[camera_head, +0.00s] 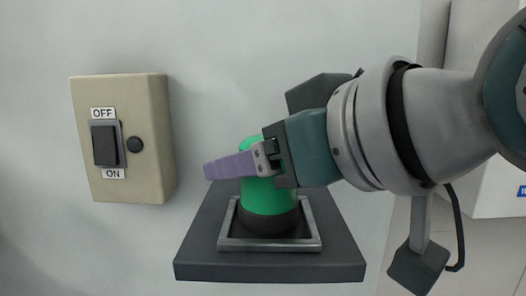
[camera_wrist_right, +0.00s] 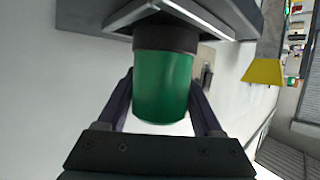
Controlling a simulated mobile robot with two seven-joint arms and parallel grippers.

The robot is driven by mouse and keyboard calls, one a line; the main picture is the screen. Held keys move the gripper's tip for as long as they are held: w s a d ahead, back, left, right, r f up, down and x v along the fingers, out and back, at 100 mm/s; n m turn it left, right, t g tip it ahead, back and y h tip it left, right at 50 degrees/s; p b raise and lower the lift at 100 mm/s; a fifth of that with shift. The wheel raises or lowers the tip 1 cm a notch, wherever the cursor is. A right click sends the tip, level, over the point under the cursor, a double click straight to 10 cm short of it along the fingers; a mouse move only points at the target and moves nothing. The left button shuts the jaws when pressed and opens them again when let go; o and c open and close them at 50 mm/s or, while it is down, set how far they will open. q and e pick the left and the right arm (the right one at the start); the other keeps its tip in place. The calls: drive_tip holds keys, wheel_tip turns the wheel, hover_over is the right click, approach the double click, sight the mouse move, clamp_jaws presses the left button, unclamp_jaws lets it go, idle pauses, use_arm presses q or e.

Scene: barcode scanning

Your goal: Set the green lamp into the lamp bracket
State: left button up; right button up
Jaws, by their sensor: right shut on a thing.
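The green lamp (camera_head: 268,197) has a domed green top and a dark base. It stands upright with its base inside the square metal frame of the lamp bracket (camera_head: 270,245), on a dark shelf (camera_head: 200,258). In the right wrist view, the lamp (camera_wrist_right: 162,85) is between my gripper's fingers, with its dark base at the bracket (camera_wrist_right: 205,22). My right gripper (camera_head: 232,167) comes in from the right and is shut on the lamp's green body. Whether the base rests fully on the bracket floor is hidden. My left gripper is not in view.
A beige switch box (camera_head: 155,140) with a black rocker marked OFF and ON is on the wall left of the shelf. A white cabinet (camera_head: 480,190) stands at the right. In the right wrist view, a yellow object (camera_wrist_right: 264,72) shows at the upper right.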

drive_tip(key=shift+f, duration=0.25)
drive_tip(key=shift+f, duration=0.2)
drive_tip(key=o, duration=1.4)
drive_tip(key=shift+o, duration=0.2)
